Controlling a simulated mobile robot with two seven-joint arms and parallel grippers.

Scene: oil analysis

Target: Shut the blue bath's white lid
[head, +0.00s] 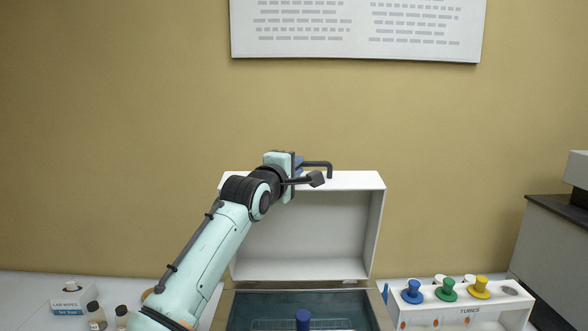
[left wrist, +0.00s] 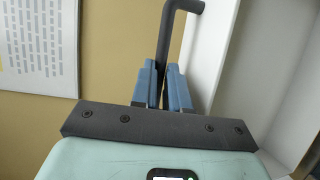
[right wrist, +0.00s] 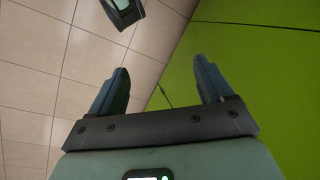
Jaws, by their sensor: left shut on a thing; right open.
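The bath's white lid (head: 310,240) stands raised upright at its back, its hollow inside facing me. Its dark grey handle (head: 322,165) sticks out at the top edge. My left gripper (head: 299,164) is shut on this handle. In the left wrist view the bar of the handle (left wrist: 176,40) runs between my blue left fingers (left wrist: 164,85), with the white lid at the right. The bath (head: 262,302) is open below, with a blue-grey inside and a blue-topped item (head: 303,319) in it. My right gripper (right wrist: 160,80) is open and empty, away from the lid.
A white tube rack (head: 518,298) with blue, green and yellow caps stands right of the bath. A wipes box (head: 70,299) and small dark-capped bottles (head: 97,315) are at the left. A grey bench (head: 560,250) stands far right. The right wrist view shows tiled floor and a green surface (right wrist: 255,60).

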